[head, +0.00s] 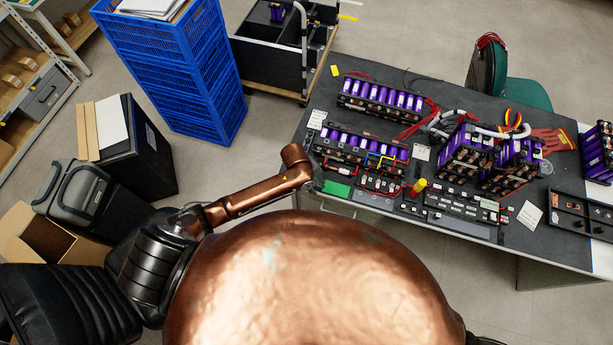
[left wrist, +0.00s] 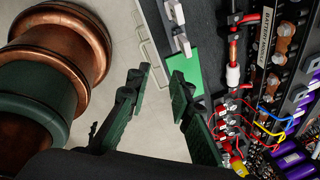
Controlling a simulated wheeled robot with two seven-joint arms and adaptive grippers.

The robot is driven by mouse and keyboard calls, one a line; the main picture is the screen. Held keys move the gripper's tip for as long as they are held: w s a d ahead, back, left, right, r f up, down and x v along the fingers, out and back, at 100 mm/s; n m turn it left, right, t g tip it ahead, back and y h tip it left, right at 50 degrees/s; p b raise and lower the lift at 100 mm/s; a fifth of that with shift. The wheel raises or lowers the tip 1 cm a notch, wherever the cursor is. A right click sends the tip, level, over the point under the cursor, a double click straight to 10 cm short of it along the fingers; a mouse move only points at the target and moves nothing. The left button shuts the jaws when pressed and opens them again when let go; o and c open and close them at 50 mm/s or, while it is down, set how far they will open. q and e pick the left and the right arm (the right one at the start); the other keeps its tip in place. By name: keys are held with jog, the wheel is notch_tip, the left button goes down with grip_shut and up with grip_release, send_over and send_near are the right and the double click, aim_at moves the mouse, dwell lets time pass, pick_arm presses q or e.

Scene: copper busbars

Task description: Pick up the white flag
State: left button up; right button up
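My left gripper (head: 317,183) is at the near left edge of the workbench, beside a green card (head: 337,189). In the left wrist view the gripper (left wrist: 161,76) is open with nothing between its two dark green fingers. A small white piece (left wrist: 182,44) lies beyond the fingertips, next to the green card (left wrist: 187,68); it may be the white flag, but I cannot tell for sure. It is apart from the fingers. My right gripper is not in view.
The dark workbench (head: 375,75) carries purple battery packs (head: 380,95), red and yellow wiring, and a yellow-topped red part (head: 419,186). White cards (head: 529,215) lie on it. Blue crates (head: 185,75) and a dark bin (head: 135,150) stand on the floor at left.

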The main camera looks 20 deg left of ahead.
pick_arm(q)
jog(key=w+a+r+m+g+y+p, duration=0.1)
jog(key=w+a+r+m+y, duration=0.3)
jog(key=m, duration=0.7)
jog(key=shift+h, duration=0.5)
jog(key=shift+w+a+f+p, duration=0.1)
jog(key=shift+a+f+p, duration=0.1)
jog(key=shift+f, duration=0.95)
jog(key=shift+w+a+f+p, duration=0.15)
jog(key=shift+a+f+p, duration=0.05)
jog(key=shift+f, duration=0.9)
jog(key=shift+w+a+f+p, duration=0.1)
jog(key=shift+a+f+p, duration=0.1)
jog(key=shift+f, duration=0.95)
jog(key=c, duration=0.3)
jog(key=shift+r, duration=0.1)
jog(key=shift+c, duration=0.2)
